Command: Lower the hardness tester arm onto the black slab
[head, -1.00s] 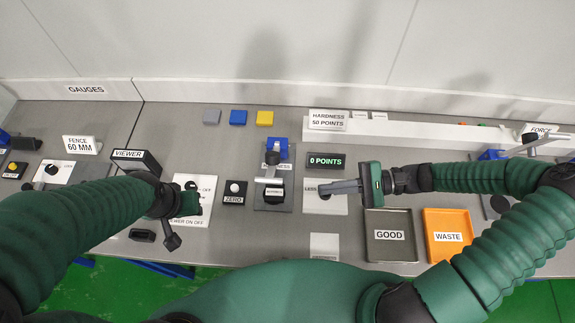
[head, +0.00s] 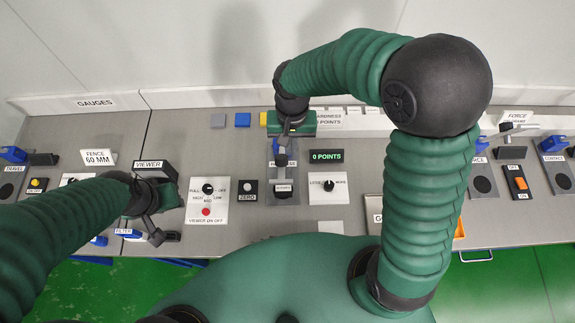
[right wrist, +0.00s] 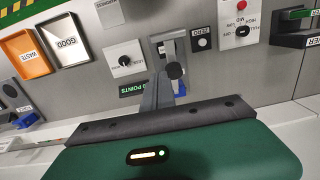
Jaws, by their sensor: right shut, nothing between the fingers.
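The hardness tester stands on its grey base plate (head: 283,200) in the middle of the bench. The black slab (head: 284,188) with a white label lies at its front. My right gripper (head: 283,158) is shut and empty, coming over the tester from the back. In the right wrist view its grey fingers (right wrist: 160,92) point at the tester, beside a round black knob (right wrist: 175,71). The tester arm is largely covered by the gripper; contact and its exact height cannot be told. The display (head: 326,156) reads 0 POINTS. My left gripper (head: 158,215) is near the viewer, its jaws unclear.
A panel with a dark knob (head: 329,191) lies right of the tester, a ZERO button (head: 248,189) left of it. The viewer panel (head: 207,202) is further left. Grey, blue (head: 242,120) and yellow blocks lie behind. GOOD and WASTE trays (right wrist: 28,52) are partly hidden by my right arm.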

